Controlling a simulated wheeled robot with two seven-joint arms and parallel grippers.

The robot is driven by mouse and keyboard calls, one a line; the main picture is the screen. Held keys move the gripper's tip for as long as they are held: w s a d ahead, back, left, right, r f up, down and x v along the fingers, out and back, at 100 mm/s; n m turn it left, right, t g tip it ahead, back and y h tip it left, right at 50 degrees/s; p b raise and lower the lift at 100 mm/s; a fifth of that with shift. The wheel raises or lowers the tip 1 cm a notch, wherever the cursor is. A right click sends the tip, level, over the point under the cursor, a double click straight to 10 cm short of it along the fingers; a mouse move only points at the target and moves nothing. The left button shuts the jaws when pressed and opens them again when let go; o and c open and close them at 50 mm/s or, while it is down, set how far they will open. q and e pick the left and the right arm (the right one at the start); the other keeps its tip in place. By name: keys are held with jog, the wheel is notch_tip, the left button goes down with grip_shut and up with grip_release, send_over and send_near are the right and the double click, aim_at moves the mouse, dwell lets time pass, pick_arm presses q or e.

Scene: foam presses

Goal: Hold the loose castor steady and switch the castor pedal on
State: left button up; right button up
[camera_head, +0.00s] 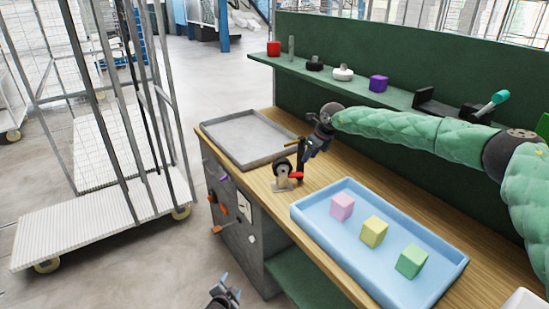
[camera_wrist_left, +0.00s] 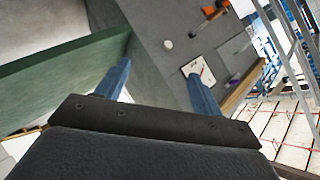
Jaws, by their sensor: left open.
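The loose castor (camera_head: 283,169) stands on the wooden bench top, between the grey tray and the blue tray. It has a dark wheel, a pale mounting and a red pedal (camera_head: 295,175) on its right side. My right gripper (camera_head: 303,157) points down just behind the castor, very close to it. Whether it touches the castor, and its jaw opening, cannot be made out. My left gripper (camera_head: 228,287) is low in front of the bench, well away from the castor. In the left wrist view its two blue fingers (camera_wrist_left: 160,84) are apart with nothing between them.
A grey tray (camera_head: 207,130) and a blue tray (camera_head: 297,212) with coloured cubes flank the castor. A green shelf (camera_head: 405,98) holds small objects behind. The bench's grey side panel (camera_wrist_left: 178,55) carries several small fittings. A wire trolley (camera_head: 75,232) stands left.

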pick_arm(q)
jog(key=w+d+r+m+t+h, duration=0.1)
jog(key=w+r+m+t+h, duration=0.4)
jog(key=w+r, duration=0.95)
notch_tip(320, 180, up, 30)
jog(key=m+g+h, duration=0.3)
jog(key=m+g, duration=1.3)
jog(key=m, duration=1.8)
send_over(282, 159)
jog(key=s+a, duration=0.2)
jog(key=y, duration=0.2)
jog(key=shift+w+r+m+y, duration=0.3)
jog(key=shift+w+m+y, duration=0.1)
jog(key=shift+w+a+r+y, duration=0.3)
jog(key=shift+a+r+y, duration=0.05)
jog(key=shift+y, duration=0.65)
jog(key=shift+x, duration=3.85)
jog(key=shift+s, duration=0.1)
jog(key=shift+c, duration=0.5)
